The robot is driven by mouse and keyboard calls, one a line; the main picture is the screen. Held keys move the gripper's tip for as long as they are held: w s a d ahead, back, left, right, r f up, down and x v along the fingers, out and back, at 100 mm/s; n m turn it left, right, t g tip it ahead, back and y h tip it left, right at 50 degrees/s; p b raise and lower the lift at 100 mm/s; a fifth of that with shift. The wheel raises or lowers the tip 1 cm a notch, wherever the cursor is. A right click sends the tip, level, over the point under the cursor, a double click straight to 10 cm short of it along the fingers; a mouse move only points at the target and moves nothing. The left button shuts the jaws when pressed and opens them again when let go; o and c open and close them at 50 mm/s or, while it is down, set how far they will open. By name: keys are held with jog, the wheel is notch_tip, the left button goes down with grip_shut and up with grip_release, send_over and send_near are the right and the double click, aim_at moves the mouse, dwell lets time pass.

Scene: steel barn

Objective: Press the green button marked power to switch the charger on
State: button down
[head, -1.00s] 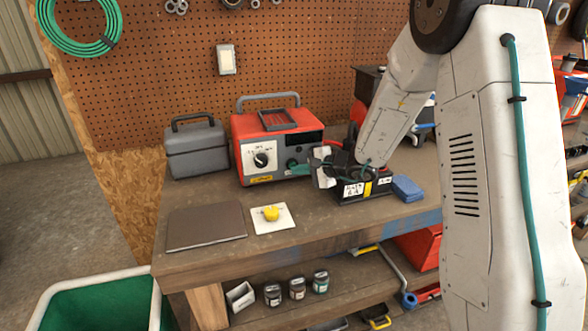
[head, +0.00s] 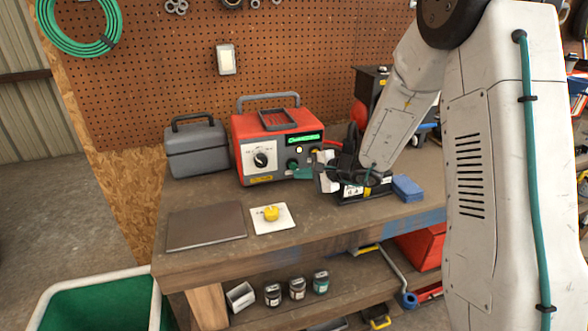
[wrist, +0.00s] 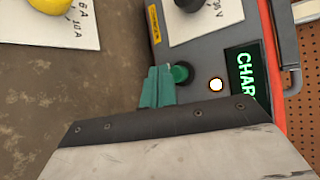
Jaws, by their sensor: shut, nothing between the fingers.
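The red charger (head: 265,124) stands at the back of the bench. Its display (head: 303,138) is lit green, and in the wrist view the display (wrist: 244,76) shows the letters "CHAR". The round green button (head: 292,164) sits on its front, and it also shows in the wrist view (wrist: 181,73). A small light (wrist: 216,85) beside it glows. My gripper (head: 301,173) is shut and empty, just in front of the charger. In the wrist view its teal fingertips (wrist: 158,82) are right beside the button; I cannot tell whether they touch it.
A black battery (head: 350,191) stands below my wrist, with a blue block (head: 407,188) to its right. A yellow knob (head: 271,213) sits on a white plate in front of the charger. A grey toolbox (head: 197,149) stands left. A dark flat panel (head: 206,226) lies front left.

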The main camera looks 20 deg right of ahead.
jog(key=shift+s, duration=0.1)
jog(key=shift+s, duration=2.95)
